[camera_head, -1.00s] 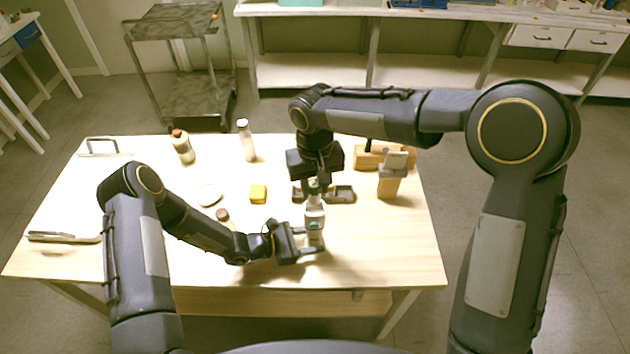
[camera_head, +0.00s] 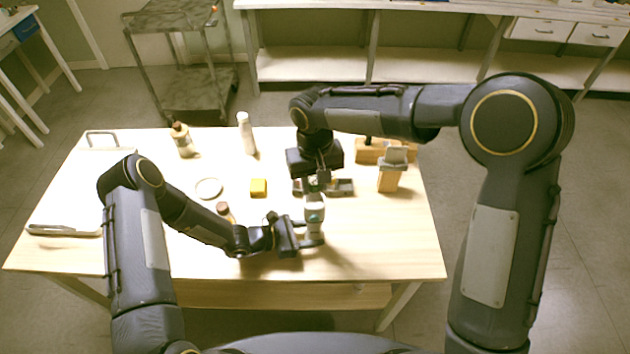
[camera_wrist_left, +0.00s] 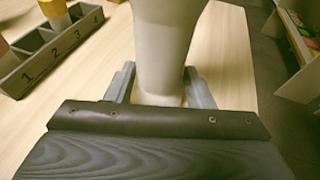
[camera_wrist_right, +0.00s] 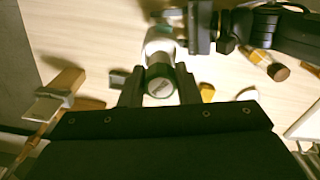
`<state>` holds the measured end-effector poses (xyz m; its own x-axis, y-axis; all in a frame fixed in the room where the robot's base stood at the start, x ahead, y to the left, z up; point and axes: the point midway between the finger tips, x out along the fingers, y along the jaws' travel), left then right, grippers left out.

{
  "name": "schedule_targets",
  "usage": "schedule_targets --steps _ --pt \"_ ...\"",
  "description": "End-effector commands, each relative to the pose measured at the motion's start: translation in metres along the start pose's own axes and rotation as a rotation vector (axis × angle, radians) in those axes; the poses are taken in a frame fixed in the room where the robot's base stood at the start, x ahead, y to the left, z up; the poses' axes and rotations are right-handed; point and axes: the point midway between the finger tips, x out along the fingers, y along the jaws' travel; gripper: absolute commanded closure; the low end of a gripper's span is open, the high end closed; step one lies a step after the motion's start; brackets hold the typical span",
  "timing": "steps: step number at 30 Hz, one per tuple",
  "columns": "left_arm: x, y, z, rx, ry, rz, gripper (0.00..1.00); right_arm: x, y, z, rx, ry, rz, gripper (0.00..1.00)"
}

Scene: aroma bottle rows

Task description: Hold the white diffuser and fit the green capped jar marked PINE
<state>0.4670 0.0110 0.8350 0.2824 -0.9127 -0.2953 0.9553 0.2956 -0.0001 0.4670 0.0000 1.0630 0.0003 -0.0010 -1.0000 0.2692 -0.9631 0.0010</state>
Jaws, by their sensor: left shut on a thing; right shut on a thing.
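The white diffuser (camera_head: 314,230) stands upright near the front right of the table. My left gripper (camera_head: 313,240) is shut on its lower body; the pale diffuser body (camera_wrist_left: 166,45) fills the space between the fingers in the left wrist view. My right gripper (camera_head: 318,184) is above it, pointing down and shut on a jar. The jar's dark green cap (camera_wrist_right: 160,87) sits between the right fingers in the right wrist view, with lettering too small to read. The jar lines up with the diffuser's top; whether it is fully seated I cannot tell.
A grey tray (camera_head: 342,187) with numbered slots lies just behind. A yellow block (camera_head: 258,188), a white ring-shaped dish (camera_head: 209,188) and a brown-capped bottle (camera_head: 223,209) are to the left. The front right tabletop is clear.

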Motion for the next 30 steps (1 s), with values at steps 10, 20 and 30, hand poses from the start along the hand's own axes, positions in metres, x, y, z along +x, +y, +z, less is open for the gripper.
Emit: schedule_targets --steps 10,20,30 --pt "0.000 0.000 0.000 0.000 0.001 0.000 0.65 0.004 0.000 0.000 0.000 0.000 0.000 0.92" --pt "0.000 0.000 0.000 0.000 0.001 0.000 0.65 0.018 0.000 0.000 -0.001 0.000 0.000 0.92" --pt "0.000 0.000 -0.001 0.000 0.001 0.000 0.65 0.032 0.000 0.000 -0.001 0.000 0.001 0.92"
